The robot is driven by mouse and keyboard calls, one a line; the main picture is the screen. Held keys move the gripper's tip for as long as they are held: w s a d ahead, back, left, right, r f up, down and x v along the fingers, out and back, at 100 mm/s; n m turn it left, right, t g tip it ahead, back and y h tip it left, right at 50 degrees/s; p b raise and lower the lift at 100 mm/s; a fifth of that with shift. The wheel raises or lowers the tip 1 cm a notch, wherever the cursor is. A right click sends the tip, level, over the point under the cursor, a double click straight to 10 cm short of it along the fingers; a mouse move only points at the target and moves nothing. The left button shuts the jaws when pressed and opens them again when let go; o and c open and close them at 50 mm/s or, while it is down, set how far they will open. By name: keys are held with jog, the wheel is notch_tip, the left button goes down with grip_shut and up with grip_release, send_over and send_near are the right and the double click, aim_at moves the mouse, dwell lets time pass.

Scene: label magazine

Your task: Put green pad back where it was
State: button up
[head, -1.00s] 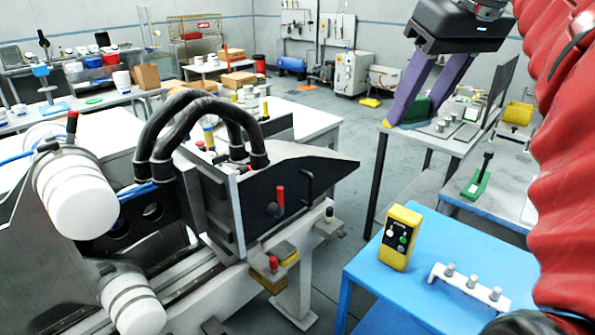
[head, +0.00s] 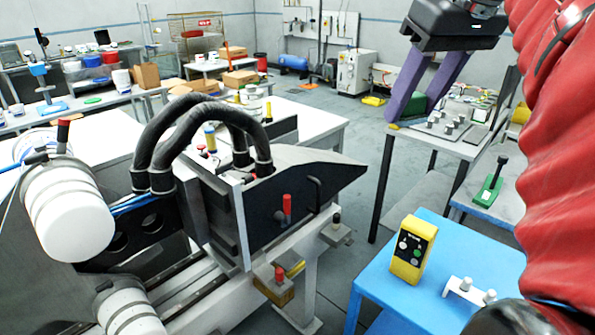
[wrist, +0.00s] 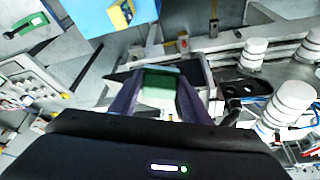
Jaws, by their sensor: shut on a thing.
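My gripper (head: 412,112) hangs at the upper right in the head view, its purple fingers pointing down near the grey table's left corner. In the wrist view, my gripper (wrist: 160,88) is shut on the green pad (wrist: 158,86), which lies between the two fingers. The label machine (head: 280,200), with a dark side plate and black hoses, stands at the centre of the head view. The pad's former place cannot be told from these frames.
A blue table (head: 440,285) at the lower right carries a yellow button box (head: 413,250) and a white bracket with pegs (head: 468,290). A grey table (head: 410,138) holds several pegs. A green lever clamp (head: 488,190) is right of it. Open floor lies between the machine and the tables.

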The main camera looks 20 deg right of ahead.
jog(key=w+d+f+n+y, duration=0.1)
jog(key=w+d+f, duration=0.4)
jog(key=d+f, duration=0.4)
jog(key=w+d+f+n, duration=0.1)
jog(key=w+d+f, duration=0.3)
jog(key=d+f, duration=0.45)
jog(key=d+f+n, duration=0.1)
jog(key=d+f, duration=0.5)
jog(key=f, duration=0.5)
jog(key=d+f+n, duration=0.1)
jog(key=d+f, duration=0.5)
jog(key=f, duration=0.6)
jog(key=shift+w+n+g+y, duration=0.25)
jog(key=shift+n+g+y, duration=0.05)
jog(key=shift+y, duration=0.1)
jog(key=shift+f, duration=0.25)
jog(key=shift+f, duration=2.35)
jog(key=shift+f, duration=2.5)
jog(key=shift+f, duration=0.3)
